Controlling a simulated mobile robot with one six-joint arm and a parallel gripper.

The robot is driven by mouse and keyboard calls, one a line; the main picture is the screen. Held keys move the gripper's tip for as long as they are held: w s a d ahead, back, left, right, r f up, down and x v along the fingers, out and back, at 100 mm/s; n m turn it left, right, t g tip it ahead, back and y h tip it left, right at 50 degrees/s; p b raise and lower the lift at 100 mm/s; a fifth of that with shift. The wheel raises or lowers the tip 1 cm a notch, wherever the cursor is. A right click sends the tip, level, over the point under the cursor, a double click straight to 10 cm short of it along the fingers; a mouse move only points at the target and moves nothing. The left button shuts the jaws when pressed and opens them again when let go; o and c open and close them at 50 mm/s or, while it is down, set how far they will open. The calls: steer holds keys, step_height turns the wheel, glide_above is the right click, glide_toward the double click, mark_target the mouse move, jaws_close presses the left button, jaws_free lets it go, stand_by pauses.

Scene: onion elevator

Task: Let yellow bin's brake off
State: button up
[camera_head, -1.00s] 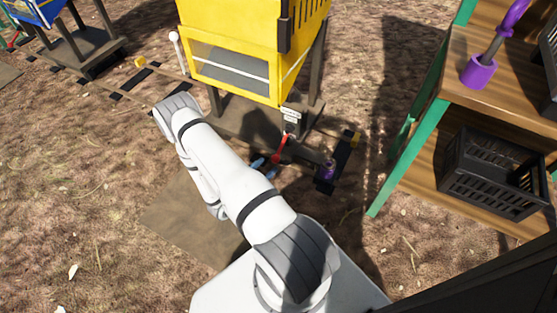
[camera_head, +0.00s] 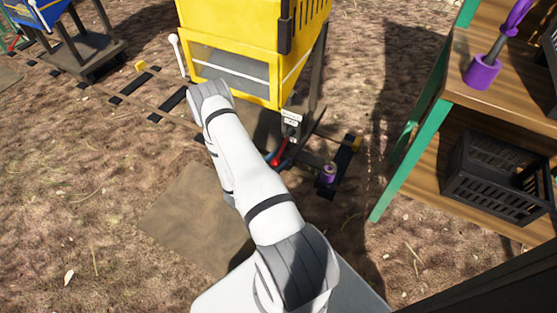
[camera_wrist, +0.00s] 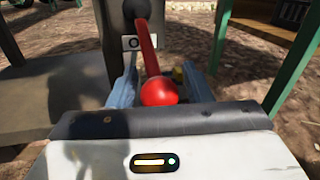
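The yellow bin (camera_head: 235,35) stands on dark legs at the top of the head view. My gripper (camera_wrist: 160,88) is open, with one blue-grey finger on each side of the lever. A small gap shows beside the lever; whether a finger touches the ball I cannot tell. A white label marked with a ring (camera_wrist: 133,43) is on the post.
A white-knobbed lever (camera_head: 174,42) stands left of the bin. A purple-topped part (camera_head: 328,174) is at the rail end. A green-framed wooden shelf (camera_head: 425,135) with a black crate (camera_head: 495,178) stands at right. A blue bin (camera_head: 35,10) is far left. Open ground lies at lower left.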

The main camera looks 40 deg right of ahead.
jaws_close()
